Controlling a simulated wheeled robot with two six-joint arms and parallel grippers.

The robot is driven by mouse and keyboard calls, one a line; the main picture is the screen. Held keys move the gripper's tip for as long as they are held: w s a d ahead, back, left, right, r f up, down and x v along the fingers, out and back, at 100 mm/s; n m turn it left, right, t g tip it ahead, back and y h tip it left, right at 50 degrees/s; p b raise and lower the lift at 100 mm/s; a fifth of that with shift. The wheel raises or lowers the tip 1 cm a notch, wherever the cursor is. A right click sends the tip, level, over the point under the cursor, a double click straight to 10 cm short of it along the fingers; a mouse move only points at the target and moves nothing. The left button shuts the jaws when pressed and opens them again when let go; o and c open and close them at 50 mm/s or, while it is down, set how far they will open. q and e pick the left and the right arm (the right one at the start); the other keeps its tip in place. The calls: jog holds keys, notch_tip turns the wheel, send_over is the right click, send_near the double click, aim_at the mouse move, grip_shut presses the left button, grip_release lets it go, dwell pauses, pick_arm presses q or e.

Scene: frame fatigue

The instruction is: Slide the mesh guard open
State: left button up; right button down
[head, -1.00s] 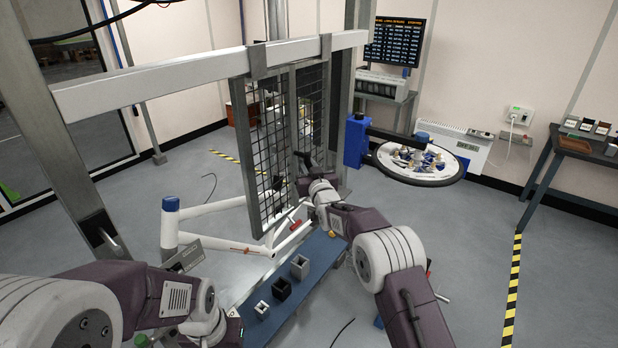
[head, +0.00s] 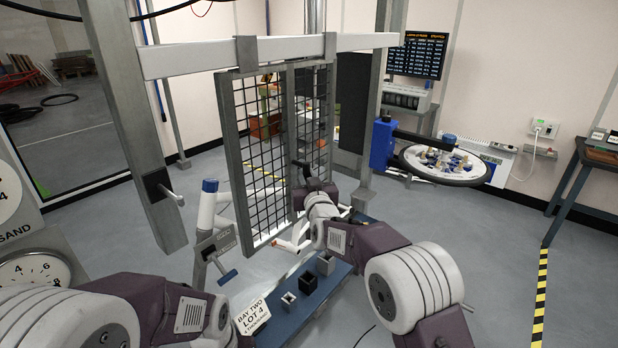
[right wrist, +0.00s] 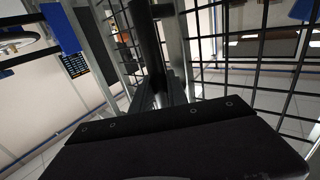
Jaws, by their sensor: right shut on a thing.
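The mesh guard (head: 262,165) is a grey-framed panel of dark wire grid, hanging by brackets from a white overhead beam (head: 200,57). In the right wrist view its mesh (right wrist: 250,65) fills the right side. My right gripper (head: 308,174) is shut on the guard's dark handle (head: 300,163), at the upright between the mesh sections. The fingers largely hide the grip. In the right wrist view a dark upright bar (right wrist: 146,40) stands just ahead of the gripper. My left arm is low at the left, and its fingers do not show.
A grey post (head: 140,150) with a stub handle stands left of the guard. A blue bench (head: 325,285) holds small square blocks. A wheel-like tray (head: 443,163) on a blue arm is at the right.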

jog(key=c, duration=1.3)
grip_release()
jog(key=b+v, duration=0.2)
jog(key=v, duration=0.7)
jog(key=shift+b, duration=0.3)
jog(key=shift+r, duration=0.1)
